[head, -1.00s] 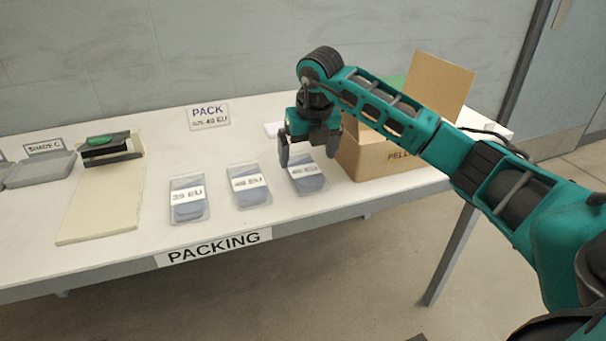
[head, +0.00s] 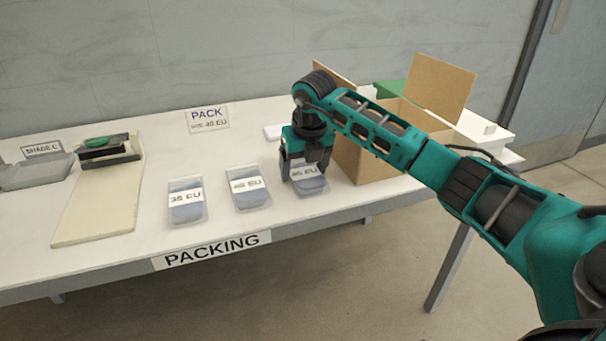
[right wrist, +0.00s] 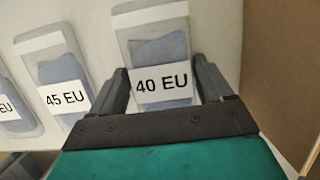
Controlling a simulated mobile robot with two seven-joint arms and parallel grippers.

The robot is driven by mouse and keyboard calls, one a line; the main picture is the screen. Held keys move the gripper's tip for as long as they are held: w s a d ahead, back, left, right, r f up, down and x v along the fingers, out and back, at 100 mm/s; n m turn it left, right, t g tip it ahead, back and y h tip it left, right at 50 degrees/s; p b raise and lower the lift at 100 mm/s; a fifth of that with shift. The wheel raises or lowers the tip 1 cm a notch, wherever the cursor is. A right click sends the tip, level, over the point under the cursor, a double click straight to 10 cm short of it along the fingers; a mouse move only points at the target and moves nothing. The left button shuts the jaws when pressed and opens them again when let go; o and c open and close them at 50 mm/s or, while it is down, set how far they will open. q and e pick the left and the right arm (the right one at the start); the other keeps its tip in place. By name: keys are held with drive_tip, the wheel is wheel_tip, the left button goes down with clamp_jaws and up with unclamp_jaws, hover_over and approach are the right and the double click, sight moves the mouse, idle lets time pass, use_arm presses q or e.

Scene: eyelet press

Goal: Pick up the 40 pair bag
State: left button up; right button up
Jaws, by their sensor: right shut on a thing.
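The 40 EU bag (head: 312,188) is the rightmost of three clear bags on the white table, with a blue-grey pair inside and a white label. My right gripper (head: 305,176) is down at table height over it. In the right wrist view the fingers of the gripper (right wrist: 161,75) lie along both sides of the bag (right wrist: 163,103), closed on it, with the "40 EU" label between them. The bag still lies on the table. The gripper partly covers it in the head view. My left gripper is out of view.
The 45 EU bag (head: 250,193) lies just left, and another bag (head: 187,205) farther left. An open cardboard box (head: 365,162) stands close on the right. A "PACK 40 EU" sign (head: 208,119) stands behind. A cream board (head: 95,215) lies left.

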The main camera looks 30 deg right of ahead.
drive_tip(key=shift+c, duration=1.4)
